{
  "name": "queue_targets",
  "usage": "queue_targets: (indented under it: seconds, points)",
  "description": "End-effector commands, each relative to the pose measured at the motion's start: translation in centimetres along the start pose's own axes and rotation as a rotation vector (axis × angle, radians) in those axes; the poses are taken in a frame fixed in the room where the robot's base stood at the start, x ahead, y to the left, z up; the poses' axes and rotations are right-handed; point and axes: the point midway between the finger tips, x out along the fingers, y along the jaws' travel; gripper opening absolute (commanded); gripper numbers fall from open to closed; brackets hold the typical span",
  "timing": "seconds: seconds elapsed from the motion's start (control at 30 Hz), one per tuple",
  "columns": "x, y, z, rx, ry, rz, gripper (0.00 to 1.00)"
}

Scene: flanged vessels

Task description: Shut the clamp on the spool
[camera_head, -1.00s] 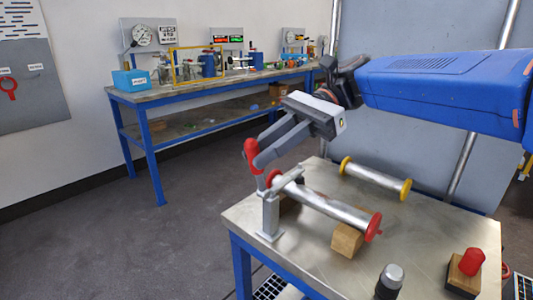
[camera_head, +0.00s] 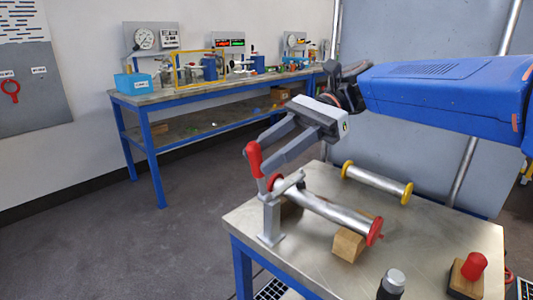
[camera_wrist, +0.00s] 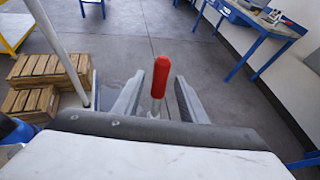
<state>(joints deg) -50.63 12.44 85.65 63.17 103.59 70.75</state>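A silver spool (camera_head: 330,213) with red end flanges lies across wooden blocks on the near table. A grey clamp (camera_head: 270,222) stands at its left end, with a red handle (camera_head: 254,160) pointing up. My gripper (camera_head: 256,158) reaches in from the upper right, its fingers at the handle. In the wrist view, the red handle (camera_wrist: 161,77) stands upright between the two spread fingers, with a gap on each side. The gripper (camera_wrist: 159,84) is open and holds nothing. The fingers partly hide the clamp's upper part in the head view.
A second spool with yellow flanges (camera_head: 378,183) lies behind the first. A red button on a wooden block (camera_head: 468,276) and a dark cylinder with a silver top (camera_head: 392,282) stand at the table's front. A long workbench (camera_head: 200,92) is along the back wall.

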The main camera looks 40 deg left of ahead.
Motion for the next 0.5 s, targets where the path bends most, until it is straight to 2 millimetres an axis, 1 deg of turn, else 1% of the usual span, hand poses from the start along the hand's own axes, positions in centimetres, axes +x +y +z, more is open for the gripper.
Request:
queue_targets:
  seconds: [0.17,0.5]
  points:
    - [-2.3,0.0,-0.1,0.000,0.001,-0.002,0.38]
    - [-8.7,-0.1,-0.1,0.000,0.001,-0.003,0.38]
